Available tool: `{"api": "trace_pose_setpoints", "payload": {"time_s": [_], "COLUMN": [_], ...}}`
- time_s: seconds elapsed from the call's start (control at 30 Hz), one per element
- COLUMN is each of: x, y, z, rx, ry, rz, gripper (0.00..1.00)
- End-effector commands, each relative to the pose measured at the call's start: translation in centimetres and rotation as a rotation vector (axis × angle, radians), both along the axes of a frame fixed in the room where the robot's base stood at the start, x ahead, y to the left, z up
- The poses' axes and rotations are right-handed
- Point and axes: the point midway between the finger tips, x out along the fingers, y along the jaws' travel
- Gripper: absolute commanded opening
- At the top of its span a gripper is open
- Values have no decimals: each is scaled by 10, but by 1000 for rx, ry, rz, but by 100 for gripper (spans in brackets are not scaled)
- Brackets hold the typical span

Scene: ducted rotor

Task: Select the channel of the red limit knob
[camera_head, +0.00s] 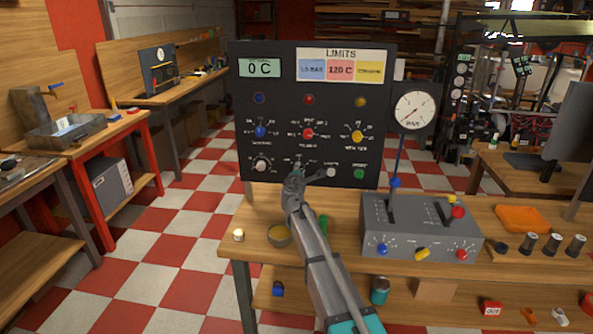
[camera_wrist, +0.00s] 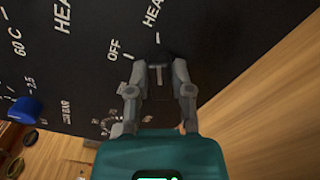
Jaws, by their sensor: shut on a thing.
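The black control panel (camera_head: 245,150) stands upright on the bench. Its red knob (camera_head: 308,133) sits in the middle of a row between a blue knob (camera_head: 260,131) and a yellow knob (camera_head: 357,136). My gripper (camera_head: 297,174) is at the panel's lower middle, below the red knob. In the wrist view my gripper (camera_wrist: 158,72) is shut on a dark selector knob (camera_wrist: 158,58), mostly hidden between the fingers. The label "OFF" (camera_wrist: 113,48) is printed beside it, with partly cut-off "HEA" lettering on both sides. The knob's exact pointing is hard to tell.
The LIMITS display (camera_head: 341,69) has blue, red and yellow fields; the red reads 120 C. A white knob (camera_head: 262,165) and a green button (camera_head: 359,173) flank my gripper. A grey box (camera_head: 420,228) with a gauge (camera_head: 413,111) stands at the right.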

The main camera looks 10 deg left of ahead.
Motion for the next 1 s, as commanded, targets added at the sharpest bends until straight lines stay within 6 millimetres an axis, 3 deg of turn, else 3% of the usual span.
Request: {"api": "trace_pose_setpoints", "payload": {"time_s": [0.37, 0.4, 0.57, 1.0], "x": [-1, -1, -1, -2], "y": [0, 0, -1, -1], "z": [0, 0, 0, 0], "rx": [12, 12, 10, 8], "ry": [1, 1, 1, 0], "rz": [0, 0, 0, -1], "gripper": [0, 32, 62, 63]}}
